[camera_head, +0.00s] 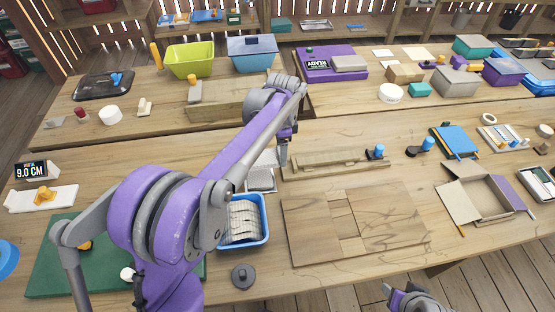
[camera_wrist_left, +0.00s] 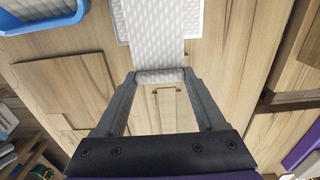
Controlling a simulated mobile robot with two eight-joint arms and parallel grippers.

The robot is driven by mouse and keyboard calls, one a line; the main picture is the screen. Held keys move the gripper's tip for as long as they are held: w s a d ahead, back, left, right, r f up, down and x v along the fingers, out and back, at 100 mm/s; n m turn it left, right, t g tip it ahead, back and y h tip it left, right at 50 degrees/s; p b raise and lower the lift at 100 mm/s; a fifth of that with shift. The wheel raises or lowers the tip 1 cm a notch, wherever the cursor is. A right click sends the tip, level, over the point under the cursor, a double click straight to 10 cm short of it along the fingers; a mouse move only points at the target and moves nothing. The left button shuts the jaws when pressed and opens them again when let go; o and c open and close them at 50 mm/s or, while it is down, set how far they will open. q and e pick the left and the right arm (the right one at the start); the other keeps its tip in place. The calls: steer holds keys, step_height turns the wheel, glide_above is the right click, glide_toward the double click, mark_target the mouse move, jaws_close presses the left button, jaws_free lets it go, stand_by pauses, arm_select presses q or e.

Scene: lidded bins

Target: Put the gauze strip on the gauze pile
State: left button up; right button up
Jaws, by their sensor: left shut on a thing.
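My left gripper (camera_head: 283,160) is shut on one end of a white, textured gauze strip (camera_wrist_left: 155,35). In the left wrist view the fingertips (camera_wrist_left: 161,77) pinch its rolled edge, and the strip runs away from them to the top edge. Wider white gauze (camera_wrist_left: 191,20), which looks like the gauze pile, shows behind the strip in that view. In the head view pale gauze (camera_head: 261,180) lies beside the blue tray; strip and pile are hard to tell apart there. I cannot tell whether they touch. My right gripper (camera_head: 412,297) is partly seen at the bottom edge.
The blue tray (camera_head: 266,230) holds several white folded pieces, just left of the wooden panel (camera_head: 390,225). A grey knob-like disc (camera_head: 242,275) stands in front of it. A wooden rail fixture (camera_head: 335,162) lies to the right of the left gripper. An open carton (camera_head: 457,205) stands farther right.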

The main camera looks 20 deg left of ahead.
arm_select(q)
steer(key=shift+w+f, duration=0.1)
steer(key=shift+f, duration=2.15)
steer(key=shift+f, duration=0.2)
steer(key=o, duration=1)
steer(key=shift+r, duration=0.1)
